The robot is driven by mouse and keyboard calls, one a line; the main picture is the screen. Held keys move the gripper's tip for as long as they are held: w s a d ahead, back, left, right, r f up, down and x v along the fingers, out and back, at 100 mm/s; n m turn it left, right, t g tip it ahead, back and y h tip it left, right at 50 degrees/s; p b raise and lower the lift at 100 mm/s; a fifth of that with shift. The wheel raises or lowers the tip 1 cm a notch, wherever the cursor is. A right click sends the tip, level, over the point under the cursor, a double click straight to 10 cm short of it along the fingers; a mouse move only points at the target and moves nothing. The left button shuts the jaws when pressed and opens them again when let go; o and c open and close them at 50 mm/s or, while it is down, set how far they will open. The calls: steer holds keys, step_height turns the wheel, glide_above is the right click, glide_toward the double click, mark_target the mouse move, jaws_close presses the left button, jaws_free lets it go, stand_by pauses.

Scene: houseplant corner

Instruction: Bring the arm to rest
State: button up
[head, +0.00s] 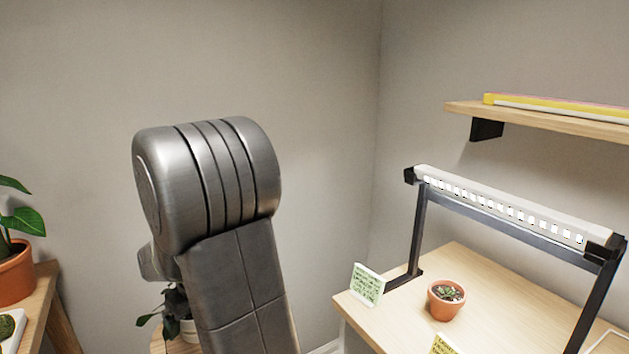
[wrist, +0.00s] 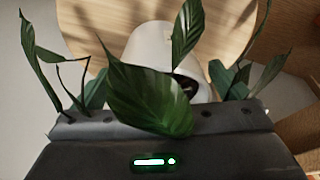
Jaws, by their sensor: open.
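My arm (head: 228,240) rises in the middle left of the head view, bent at a large grey joint; its far end is hidden there. In the wrist view the dark body of my gripper (wrist: 160,150) fills the bottom, with a green light on it. The jaws are open and I see nothing held. Large green leaves (wrist: 150,95) lie close in front of it and overlap its edge; I cannot tell whether they touch. They belong to a plant in a white pot (wrist: 148,42) on a round wooden top (wrist: 100,22).
In the head view, a leafy plant (head: 176,302) stands partly behind my arm. A terracotta-potted plant (head: 14,275) is at left. At right, a table (head: 455,265) bears a small potted succulent (head: 446,299), cards (head: 367,285) and a lamp frame (head: 510,208), below a wall shelf (head: 545,118).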

step_height(320, 180, up, 4)
steer(key=shift+f, duration=0.25)
